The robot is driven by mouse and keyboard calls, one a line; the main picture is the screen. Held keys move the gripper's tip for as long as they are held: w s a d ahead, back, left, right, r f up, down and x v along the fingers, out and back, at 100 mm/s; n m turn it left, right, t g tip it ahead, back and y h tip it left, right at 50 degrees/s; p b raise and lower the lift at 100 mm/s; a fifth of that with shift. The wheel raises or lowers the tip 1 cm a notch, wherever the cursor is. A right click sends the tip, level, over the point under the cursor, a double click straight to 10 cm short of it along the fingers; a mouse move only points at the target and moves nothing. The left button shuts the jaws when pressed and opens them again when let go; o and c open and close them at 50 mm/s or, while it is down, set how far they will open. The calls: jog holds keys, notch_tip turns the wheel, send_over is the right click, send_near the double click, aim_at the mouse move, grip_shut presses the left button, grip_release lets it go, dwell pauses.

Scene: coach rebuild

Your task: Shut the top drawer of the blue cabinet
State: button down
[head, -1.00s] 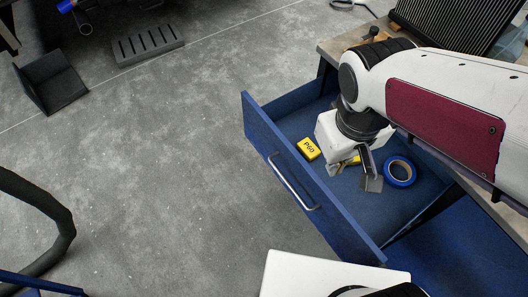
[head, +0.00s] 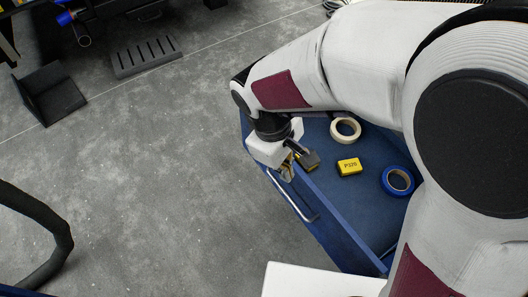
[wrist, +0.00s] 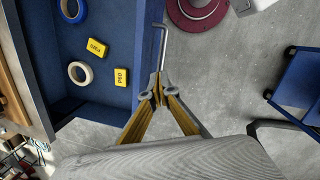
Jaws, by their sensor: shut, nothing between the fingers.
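The top drawer of the blue cabinet stands open, and its blue front panel (head: 345,237) faces the floor at the lower left. A silver bar handle (head: 296,199) is on that panel; it also shows in the wrist view (wrist: 164,45). My gripper (head: 289,172) points down at the panel, by the far end of the handle. In the wrist view my gripper (wrist: 158,86) has its fingertips together, empty, close to the handle's end; I cannot tell whether they touch it. The cabinet body is mostly hidden behind my arm.
Inside the drawer lie a yellow P320 block (head: 348,166), a yellow P60 block (wrist: 120,77), a blue tape roll (head: 398,180) and a cream tape roll (head: 345,130). The floor (head: 170,200) before the drawer is clear. A black hose (head: 45,235) stands far left.

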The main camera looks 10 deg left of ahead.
jog(key=w+a+f+n+t, duration=0.1)
jog(key=w+a+f+n, duration=0.2)
jog(key=a+f+n, duration=0.2)
jog(key=w+a+f+n+t+h, duration=0.1)
jog(key=w+a+f+n, duration=0.3)
jog(key=a+n, duration=0.4)
jog(key=shift+f+n+t, duration=0.3)
jog(key=shift+f+n, duration=0.3)
jog(key=shift+f, duration=0.25)
jog(key=shift+f, duration=0.1)
jog(key=w+d+f, duration=0.5)
jog(key=f, duration=0.4)
jog(key=shift+w+d, duration=0.15)
jog(key=shift+w+d, duration=0.1)
dwell(0.6)
jog(key=w+d, duration=2.2)
